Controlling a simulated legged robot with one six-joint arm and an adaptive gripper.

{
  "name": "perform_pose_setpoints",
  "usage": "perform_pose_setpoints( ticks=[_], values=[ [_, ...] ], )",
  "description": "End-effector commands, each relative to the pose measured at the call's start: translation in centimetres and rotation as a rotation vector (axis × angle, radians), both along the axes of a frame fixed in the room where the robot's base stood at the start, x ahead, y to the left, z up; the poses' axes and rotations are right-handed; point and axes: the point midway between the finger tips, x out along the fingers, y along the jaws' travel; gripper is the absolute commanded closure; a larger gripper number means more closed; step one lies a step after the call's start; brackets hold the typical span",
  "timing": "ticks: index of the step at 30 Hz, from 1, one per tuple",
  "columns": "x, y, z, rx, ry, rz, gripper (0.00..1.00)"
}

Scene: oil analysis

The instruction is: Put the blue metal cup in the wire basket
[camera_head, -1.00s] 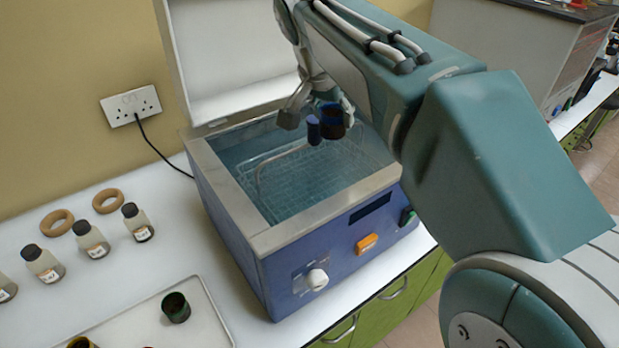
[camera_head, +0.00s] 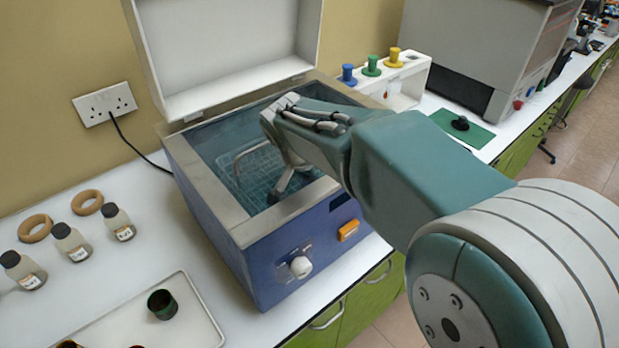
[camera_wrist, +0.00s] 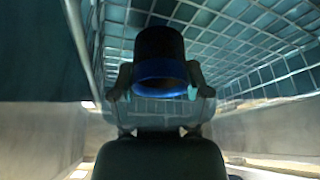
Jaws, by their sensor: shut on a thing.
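The blue metal cup (camera_wrist: 160,55) is between my gripper's fingers in the wrist view, dark with a bright blue rim. My gripper (camera_wrist: 161,88) is shut on it. In the head view my gripper (camera_head: 280,192) reaches down into the open blue bath, and the cup is hidden behind the arm. The wire basket (camera_head: 256,168) lies inside the bath, partly covered by my arm. Its wire mesh (camera_wrist: 245,40) fills the upper right of the wrist view, close around the cup. I cannot tell whether the cup touches the basket floor.
The bath's metal rim (camera_head: 215,190) and raised white lid (camera_head: 225,45) border the opening. A tray (camera_head: 195,300) with a green cup (camera_head: 162,304) stands at the front left. Bottles (camera_head: 70,242) and cork rings (camera_head: 35,228) lie left. A stand with coloured knobs (camera_head: 405,80) is behind.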

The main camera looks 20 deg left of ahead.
Motion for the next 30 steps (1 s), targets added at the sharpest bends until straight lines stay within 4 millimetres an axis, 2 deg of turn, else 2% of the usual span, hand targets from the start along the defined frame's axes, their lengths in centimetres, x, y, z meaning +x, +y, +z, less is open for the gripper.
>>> perform_pose_setpoints(
  ticks=[3,11,12,13,14,26,30],
  values=[
    [0.0,0.1,-0.7,0.001,-0.001,0.000,0.85],
    [0.0,0.4,-0.9,-0.002,-0.001,0.000,0.85],
    [0.0,0.4,-0.9,-0.002,-0.001,0.000,0.20],
    [0.0,0.4,-0.9,-0.002,-0.001,0.000,0.07],
    [0.0,0.4,-0.9,-0.002,-0.001,0.000,0.03],
    [0.0,0.2,-0.7,0.000,-0.001,0.000,0.03],
    [-0.3,0.4,0.2,0.000,-0.003,0.001,0.03]
  ],
)
